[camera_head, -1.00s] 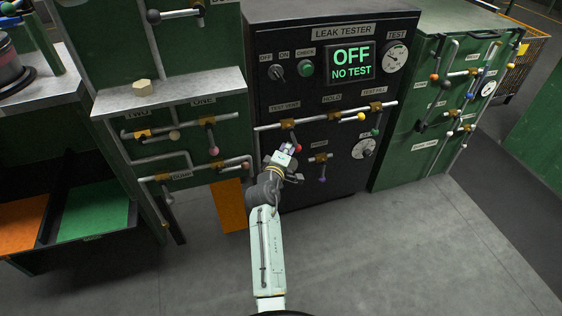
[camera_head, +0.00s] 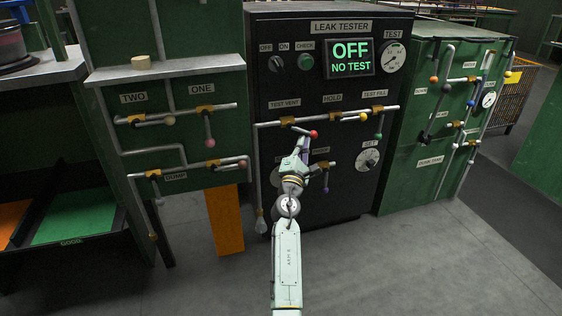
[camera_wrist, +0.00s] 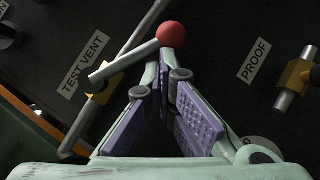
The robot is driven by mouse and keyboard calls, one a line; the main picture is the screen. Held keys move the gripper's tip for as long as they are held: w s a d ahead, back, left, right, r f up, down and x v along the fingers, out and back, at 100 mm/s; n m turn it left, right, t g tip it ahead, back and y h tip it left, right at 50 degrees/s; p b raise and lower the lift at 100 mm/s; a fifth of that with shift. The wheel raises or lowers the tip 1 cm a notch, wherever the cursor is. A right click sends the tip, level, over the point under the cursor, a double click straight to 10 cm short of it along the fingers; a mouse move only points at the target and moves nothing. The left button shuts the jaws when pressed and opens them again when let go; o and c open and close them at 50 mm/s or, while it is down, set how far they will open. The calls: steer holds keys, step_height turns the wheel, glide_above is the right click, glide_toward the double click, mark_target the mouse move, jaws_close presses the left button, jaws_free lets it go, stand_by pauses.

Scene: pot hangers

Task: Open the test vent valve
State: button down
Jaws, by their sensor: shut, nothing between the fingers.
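The test vent valve has a brass body (camera_head: 287,121) on the leak tester's upper pipe, left of HOLD and below its TEST VENT label. Its grey lever ends in a red ball (camera_head: 313,134) and points right, slightly below the pipe's line. In the wrist view the red ball (camera_wrist: 169,34) and lever (camera_wrist: 125,62) lie at a slant to the pipe. My gripper (camera_head: 304,142) is just below the lever. In the wrist view its fingertips (camera_wrist: 166,58) meet at the lever's ball end, apparently touching it, with nothing held between them.
The HOLD valve's yellow ball (camera_head: 362,117) and TEST FILL's green ball (camera_head: 378,135) are to the right. The PROOF valve (camera_head: 320,166) is partly behind my gripper. The screen (camera_head: 350,57) reads OFF, NO TEST. Green valve panels flank the tester; floor (camera_head: 400,270) in front is clear.

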steer(key=shift+w+d+r+n, duration=0.15)
steer(key=shift+w+d+r, duration=0.05)
steer(key=shift+d+r, duration=0.3)
steer(key=shift+w+d+r+n, duration=0.15)
steer(key=shift+d+r, duration=0.3)
steer(key=shift+r, duration=0.1)
stand_by(0.4)
